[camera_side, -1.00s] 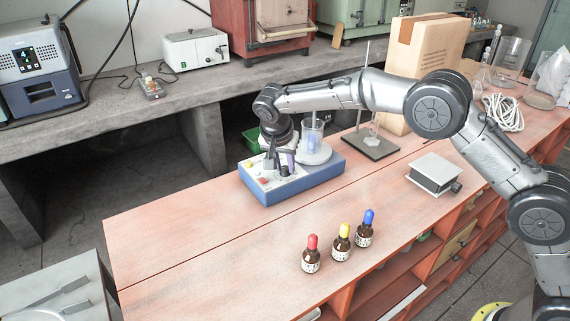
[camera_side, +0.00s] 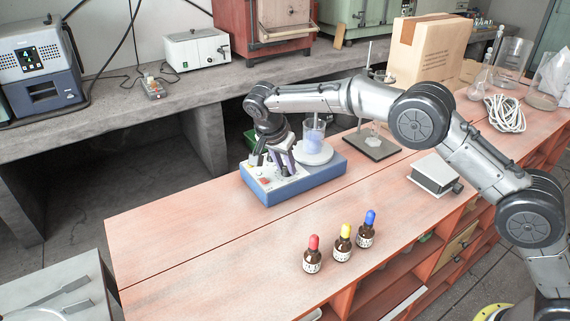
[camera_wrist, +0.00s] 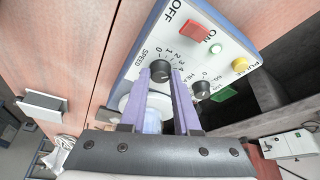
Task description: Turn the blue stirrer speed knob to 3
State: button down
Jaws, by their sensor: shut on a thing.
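The blue stirrer (camera_side: 310,190) stands on the bench with its pale sloped control panel. In the wrist view its panel (camera_wrist: 195,58) shows a dark speed knob (camera_wrist: 160,69) beside the word SPEED, with a ring of numbers. My gripper (camera_wrist: 166,74) has its two purple fingers shut on this knob. The pointer is too small and covered to tell which number it faces. In the side view my gripper (camera_side: 284,170) is tilted over the panel and hides the knob. A glass beaker (camera_side: 313,135) stands on the stirrer's round plate.
Next to the speed knob are a heat knob (camera_wrist: 202,89), a red switch (camera_wrist: 195,33) and a yellow button (camera_wrist: 240,65). A stand (camera_side: 370,143) is right of the stirrer. Dropper bottles (camera_side: 342,243) stand in front, with clear bench to the left.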

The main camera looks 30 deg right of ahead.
jog(key=c, duration=0.6)
grip_release()
jog(key=v, duration=1.4)
jog(key=shift+d, duration=0.1)
jog(key=shift+d, duration=0.1)
